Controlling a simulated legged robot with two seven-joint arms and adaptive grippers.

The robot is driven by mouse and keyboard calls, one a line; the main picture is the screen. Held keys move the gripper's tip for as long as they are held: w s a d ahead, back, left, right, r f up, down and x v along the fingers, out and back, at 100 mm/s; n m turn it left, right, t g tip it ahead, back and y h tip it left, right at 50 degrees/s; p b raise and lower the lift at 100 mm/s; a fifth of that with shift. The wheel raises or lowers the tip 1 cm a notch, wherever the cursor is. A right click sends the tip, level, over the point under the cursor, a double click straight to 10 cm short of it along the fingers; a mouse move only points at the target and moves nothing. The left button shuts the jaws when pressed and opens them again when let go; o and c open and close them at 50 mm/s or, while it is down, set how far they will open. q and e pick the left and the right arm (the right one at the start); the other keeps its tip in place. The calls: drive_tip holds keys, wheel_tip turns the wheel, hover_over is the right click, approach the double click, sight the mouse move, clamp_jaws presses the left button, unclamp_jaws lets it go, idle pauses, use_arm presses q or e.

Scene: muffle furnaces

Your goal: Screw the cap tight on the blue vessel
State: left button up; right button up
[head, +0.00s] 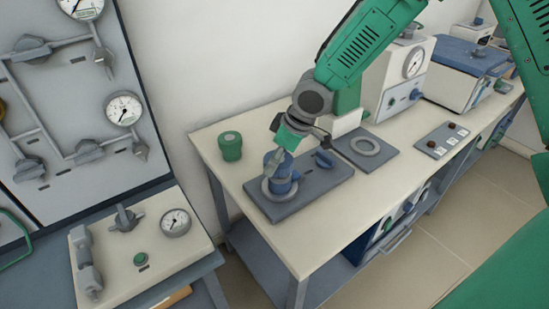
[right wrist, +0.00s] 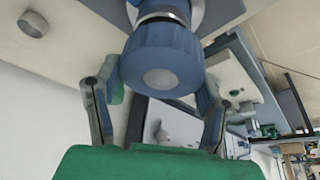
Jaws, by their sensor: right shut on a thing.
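The blue vessel (head: 283,186) stands upright in a round grey seat on a dark base plate (head: 318,193) on the bench. Its blue cap (right wrist: 160,58) fills the top middle of the right wrist view, with a pale round centre and a silver ring (right wrist: 163,17) behind it. My right gripper (head: 278,152) comes down on the vessel's top from above. In the right wrist view its two fingers (right wrist: 158,78) stand either side of the cap, shut on it. The gripper hides part of the cap in the head view; how tight the cap sits cannot be told. My left gripper is not in view.
A green lidded jar (head: 230,146) stands left of the plate. A blue-grey knob (head: 325,158) is on the plate's right part. Behind are a grey plate with a ring (head: 366,147), a white gauge unit (head: 398,82) and a switch panel (head: 441,140). The bench front is clear.

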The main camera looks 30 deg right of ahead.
drive_tip(key=shift+a+r, duration=0.2)
drive_tip(key=shift+a, duration=0.4)
drive_tip(key=shift+a+r, duration=0.15)
drive_tip(key=shift+a, duration=0.55)
drive_tip(key=shift+d+f, duration=0.2)
drive_tip(key=shift+d, duration=0.45)
drive_tip(key=shift+d+f, duration=0.2)
drive_tip(key=shift+d, duration=0.45)
drive_tip(key=shift+a+r, duration=0.1)
drive_tip(key=shift+a, duration=0.65)
drive_tip(key=shift+d+f, duration=0.2)
drive_tip(key=shift+d, duration=0.35)
drive_tip(key=shift+d+f, duration=0.15)
drive_tip(key=shift+d, duration=0.4)
drive_tip(key=shift+a+r+p, duration=0.1)
drive_tip(key=shift+a+p, duration=0.2)
drive_tip(key=shift+a, duration=0.25)
drive_tip(key=shift+d+f, duration=0.3)
drive_tip(key=shift+d, duration=0.6)
drive_tip(key=shift+a, duration=0.35)
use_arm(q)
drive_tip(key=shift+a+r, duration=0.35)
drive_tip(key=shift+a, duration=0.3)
